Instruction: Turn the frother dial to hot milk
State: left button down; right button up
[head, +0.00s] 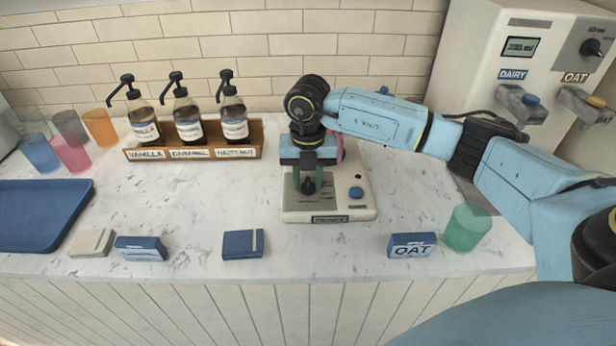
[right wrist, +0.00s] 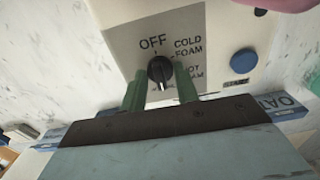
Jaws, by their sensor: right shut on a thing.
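The frother (head: 330,207) is a cream box on the counter with a grey panel and a blue button (right wrist: 243,61). Its black dial (head: 308,186) also shows in the right wrist view (right wrist: 160,69), with OFF above it and COLD FOAM at upper right. A lower-right label is partly hidden by a finger. The dial's pointer seems to be toward OFF. My right gripper (right wrist: 160,88) reaches down over the frother, its green fingers shut on the dial from either side. My left gripper is not in view.
A wooden rack (head: 192,152) of syrup bottles stands behind left. Several cartons lie along the front edge, including an OAT one (head: 412,245). A green cup (head: 466,228) stands at right. A milk dispenser (head: 520,60) is at back right, and a blue tray (head: 40,215) at left.

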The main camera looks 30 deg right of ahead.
aim_at(308, 181)
jog(key=o, duration=1)
notch_tip(308, 181, up, 14)
jog(key=shift+f, duration=0.25)
